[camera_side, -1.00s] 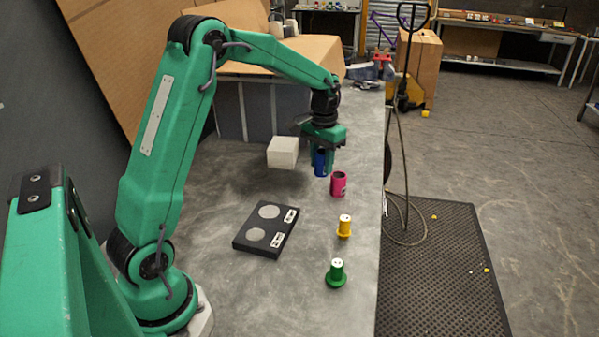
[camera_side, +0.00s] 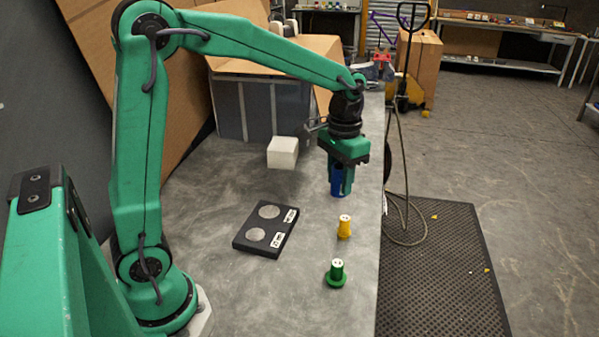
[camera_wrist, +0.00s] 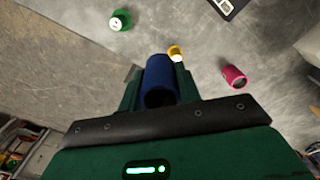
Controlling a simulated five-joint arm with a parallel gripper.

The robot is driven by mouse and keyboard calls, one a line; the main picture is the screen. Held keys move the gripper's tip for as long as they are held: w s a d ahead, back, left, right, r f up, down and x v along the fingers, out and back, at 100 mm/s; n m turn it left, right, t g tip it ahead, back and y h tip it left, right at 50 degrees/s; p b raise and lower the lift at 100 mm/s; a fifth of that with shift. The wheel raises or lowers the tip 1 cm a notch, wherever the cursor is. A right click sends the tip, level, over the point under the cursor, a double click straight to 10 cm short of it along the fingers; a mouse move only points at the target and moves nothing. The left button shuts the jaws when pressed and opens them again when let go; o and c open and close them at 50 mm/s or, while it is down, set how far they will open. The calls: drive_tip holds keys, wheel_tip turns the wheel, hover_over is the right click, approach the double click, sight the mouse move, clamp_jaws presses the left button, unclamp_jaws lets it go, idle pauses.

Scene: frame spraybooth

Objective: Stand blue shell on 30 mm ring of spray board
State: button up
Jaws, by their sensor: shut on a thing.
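My gripper (camera_side: 341,183) is shut on the blue shell (camera_side: 338,188), a hollow cylinder. In the side view it holds the shell roughly upright over the right part of the table, beyond the yellow piece. In the wrist view the blue shell (camera_wrist: 160,80) sits between the fingers, its open end towards the camera. The spray board (camera_side: 262,224) is a flat black slab lying left of the gripper, with two grey round spots and small white labels. The label text is too small to read. Nothing stands on the board. A corner of it shows in the wrist view (camera_wrist: 226,6).
A yellow piece (camera_side: 344,227) and a green piece (camera_side: 336,273) stand near the table's right edge. A pink shell (camera_wrist: 235,77) shows in the wrist view but is hidden in the side view. A white block (camera_side: 282,152) is behind the board. The table between board and yellow piece is clear.

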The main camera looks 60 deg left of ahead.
idle(0.4)
drive_tip(key=shift+s+a+f, duration=0.25)
drive_tip(key=shift+a+f, duration=0.05)
drive_tip(key=shift+a, duration=0.3)
drive_tip(key=s+a+f+n, duration=0.2)
drive_tip(key=s+a+f, duration=0.2)
drive_tip(key=s+a, duration=0.25)
drive_tip(key=n, duration=0.1)
approach(255, 234)
drive_tip(key=shift+d+r, duration=0.1)
drive_tip(key=shift+f, duration=2)
drive_tip(key=shift+f, duration=0.9)
idle(0.4)
